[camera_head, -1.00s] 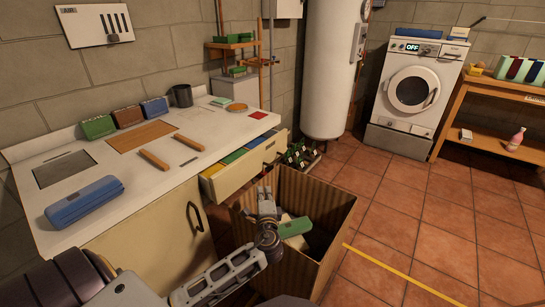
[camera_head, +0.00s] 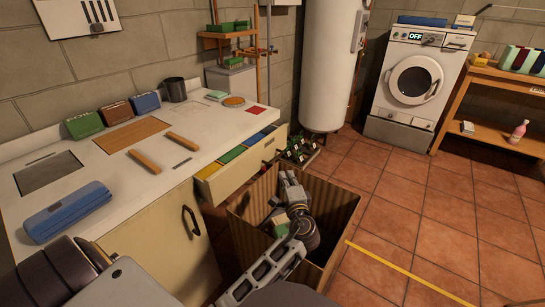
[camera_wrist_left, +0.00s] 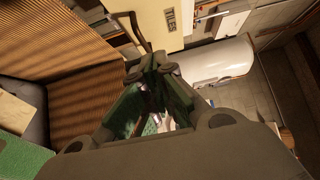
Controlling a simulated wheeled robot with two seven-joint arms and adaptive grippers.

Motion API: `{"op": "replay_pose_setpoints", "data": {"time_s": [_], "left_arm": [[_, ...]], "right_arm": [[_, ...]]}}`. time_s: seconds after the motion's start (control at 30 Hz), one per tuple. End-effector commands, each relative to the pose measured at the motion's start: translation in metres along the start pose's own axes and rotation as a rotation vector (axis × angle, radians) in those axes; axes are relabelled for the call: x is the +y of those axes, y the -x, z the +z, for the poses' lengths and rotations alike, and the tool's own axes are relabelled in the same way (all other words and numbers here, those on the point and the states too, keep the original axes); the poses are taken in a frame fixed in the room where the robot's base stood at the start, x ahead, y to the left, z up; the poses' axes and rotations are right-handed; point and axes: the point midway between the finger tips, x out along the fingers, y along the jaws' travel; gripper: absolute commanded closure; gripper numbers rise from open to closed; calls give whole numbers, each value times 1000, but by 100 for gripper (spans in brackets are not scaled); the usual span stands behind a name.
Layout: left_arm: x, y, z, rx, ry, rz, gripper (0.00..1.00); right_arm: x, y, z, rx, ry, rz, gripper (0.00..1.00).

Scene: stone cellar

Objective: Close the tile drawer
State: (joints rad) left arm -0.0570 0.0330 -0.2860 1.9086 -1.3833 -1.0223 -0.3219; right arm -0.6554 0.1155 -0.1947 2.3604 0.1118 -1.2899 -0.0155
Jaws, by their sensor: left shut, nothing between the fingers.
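The tile drawer (camera_head: 232,180) is in the head view, pulled out from the right end of the white counter. In the left wrist view a cream panel with a partly cut-off "TILES" label (camera_wrist_left: 172,20) shows beyond the fingertips. My left gripper (camera_head: 284,178) is shut and empty. It is over the open box, to the right of the drawer front and apart from it. It also shows in the left wrist view (camera_wrist_left: 150,65). My right gripper is not in view.
An open brown box (camera_head: 335,262) stands on the floor in front of the drawer, with a green object inside. The counter (camera_head: 130,180) holds a blue case (camera_head: 68,211) and small boxes. Small dark items (camera_head: 300,150) sit beyond the drawer. Tiled floor to the right is clear.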

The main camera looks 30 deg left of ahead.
Motion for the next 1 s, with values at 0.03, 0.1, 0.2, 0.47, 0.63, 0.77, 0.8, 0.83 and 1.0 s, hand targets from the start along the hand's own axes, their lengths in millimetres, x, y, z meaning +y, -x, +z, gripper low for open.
{"op": "replay_pose_setpoints", "data": {"time_s": [0.03, 0.1, 0.2, 0.47, 0.63, 0.77, 0.8, 0.83, 1.0], "left_arm": [[0, 0, 0, 0, 0, 0, 100], [0, 0, 0, 0, 0, 0, 100], [0, 0, 0, 0, 0, 0, 100], [1, -10, 0, 0, 0, 1, 100], [1, -26, 1, -2, 1, -1, 100], [1, -41, 0, 0, 0, -1, 100], [1, -46, 0, -1, 0, -1, 100], [1, -50, 0, -1, 0, -1, 100], [1, -70, 0, 0, 1, -1, 100]], "right_arm": [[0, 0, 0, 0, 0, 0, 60], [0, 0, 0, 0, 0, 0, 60], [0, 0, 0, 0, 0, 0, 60], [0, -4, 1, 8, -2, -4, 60], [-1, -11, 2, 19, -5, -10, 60], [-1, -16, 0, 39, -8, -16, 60], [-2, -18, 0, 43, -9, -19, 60], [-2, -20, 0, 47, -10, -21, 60], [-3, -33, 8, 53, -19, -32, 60]]}}
